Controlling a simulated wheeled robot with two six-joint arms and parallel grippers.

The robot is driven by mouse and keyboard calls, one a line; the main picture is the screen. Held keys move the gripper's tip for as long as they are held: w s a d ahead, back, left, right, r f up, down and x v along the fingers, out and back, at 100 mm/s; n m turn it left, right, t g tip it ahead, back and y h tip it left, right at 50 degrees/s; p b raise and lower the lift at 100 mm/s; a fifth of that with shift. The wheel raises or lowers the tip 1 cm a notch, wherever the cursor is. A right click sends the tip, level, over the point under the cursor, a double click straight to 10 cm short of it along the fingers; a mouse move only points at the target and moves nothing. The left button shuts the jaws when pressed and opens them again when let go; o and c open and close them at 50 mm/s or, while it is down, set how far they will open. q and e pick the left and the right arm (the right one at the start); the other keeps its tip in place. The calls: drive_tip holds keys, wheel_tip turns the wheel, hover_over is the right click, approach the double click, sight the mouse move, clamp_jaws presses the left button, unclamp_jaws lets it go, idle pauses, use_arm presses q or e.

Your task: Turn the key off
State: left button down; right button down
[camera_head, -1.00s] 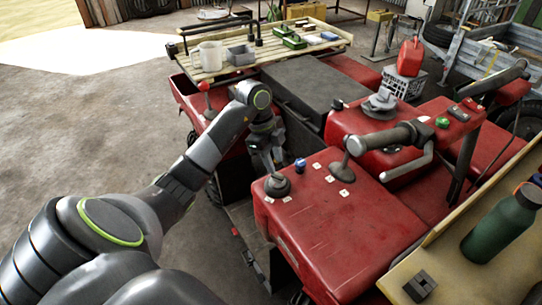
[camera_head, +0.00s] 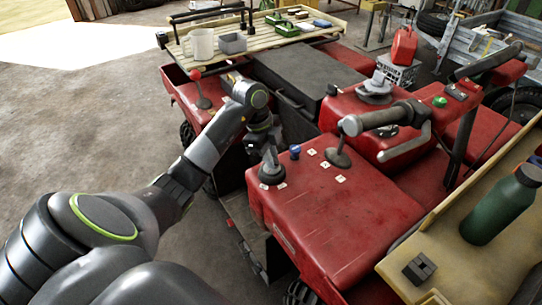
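The red quad (camera_head: 330,215) fills the middle of the view. A dark round switch with a raised top (camera_head: 271,173) sits at the near left corner of its red cover, with small white labels around it. I cannot clearly make out a key on it. My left gripper (camera_head: 269,155) points down at this switch from behind it and overlaps its top. Whether they touch, and whether the fingers are open or shut, is too small to tell. A blue knob (camera_head: 295,151) stands just right of the gripper. My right gripper is not in view.
A grey handlebar grip with a lever (camera_head: 385,119) crosses above the cover on the right. A wooden bench (camera_head: 405,262) with a green bottle (camera_head: 502,205) is at the lower right.

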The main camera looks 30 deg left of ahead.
use_arm(q)
drive_tip(key=shift+r, duration=0.1)
drive_tip(key=shift+r+n+p, duration=0.1)
drive_tip(key=shift+n+p, duration=0.2)
drive_tip(key=shift+p, duration=0.1)
drive_tip(key=shift+w+n+t+y+p, duration=0.1)
drive_tip(key=shift+n+t+y+p, duration=0.3)
drive_tip(key=shift+n+p, duration=1.35)
drive_tip(key=shift+n, duration=0.35)
